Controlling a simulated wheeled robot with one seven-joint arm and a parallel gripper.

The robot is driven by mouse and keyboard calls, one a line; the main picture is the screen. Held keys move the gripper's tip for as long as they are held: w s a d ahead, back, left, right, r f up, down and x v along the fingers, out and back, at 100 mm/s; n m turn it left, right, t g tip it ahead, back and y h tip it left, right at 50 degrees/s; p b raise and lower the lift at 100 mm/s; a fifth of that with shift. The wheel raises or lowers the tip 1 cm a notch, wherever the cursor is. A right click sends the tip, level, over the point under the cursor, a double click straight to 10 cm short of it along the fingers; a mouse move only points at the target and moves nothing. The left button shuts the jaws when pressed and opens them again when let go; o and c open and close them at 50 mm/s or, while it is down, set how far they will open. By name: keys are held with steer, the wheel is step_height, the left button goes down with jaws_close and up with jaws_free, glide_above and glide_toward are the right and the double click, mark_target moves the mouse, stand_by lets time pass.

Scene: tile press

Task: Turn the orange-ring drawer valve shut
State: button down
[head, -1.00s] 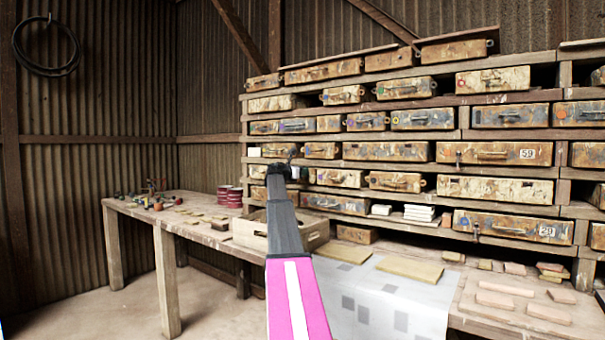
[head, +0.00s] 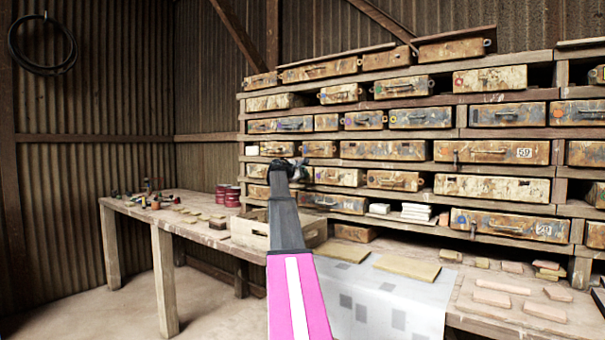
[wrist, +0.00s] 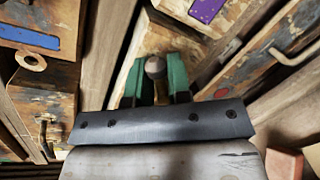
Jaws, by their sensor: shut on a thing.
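My gripper (head: 298,168) is at the front of the drawer rack, near its left end, mostly behind my own arm in the head view. In the wrist view its two green fingers (wrist: 157,78) are closed on a small round grey knob, the drawer valve (wrist: 155,67), at a worn wooden drawer front (wrist: 160,35). The drawers look tilted in the wrist view. No orange ring shows around the held knob; the fingers hide its sides and lower part.
A purple label (wrist: 206,9) and a bent metal handle (wrist: 297,52) are close to the fingers. A drawer with a blue label (wrist: 28,38) is at left. Below the rack in the head view stand a wooden crate (head: 250,233) and a workbench (head: 190,228).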

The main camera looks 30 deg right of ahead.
steer(key=m, duration=0.3)
steer(key=shift+s+f+t+y, duration=0.25)
steer(key=shift+f+t+y, duration=0.05)
steer(key=shift+f+t, duration=0.1)
steer(key=shift+s+d+f+m+t+y, duration=0.15)
steer(key=shift+f+m+t, duration=0.1)
steer(key=shift+m, duration=0.55)
steer(key=shift+w+a+f+m+t+y, duration=0.15)
steer(key=shift+m+t, duration=0.1)
steer(key=shift+m, duration=0.55)
steer(key=shift+s+d, duration=0.1)
steer(key=c, duration=1.2)
jaws_free()
steer(key=shift+c, duration=0.2)
steer(key=v, duration=1)
steer(key=shift+a, duration=0.35)
steer(key=shift+s, duration=0.1)
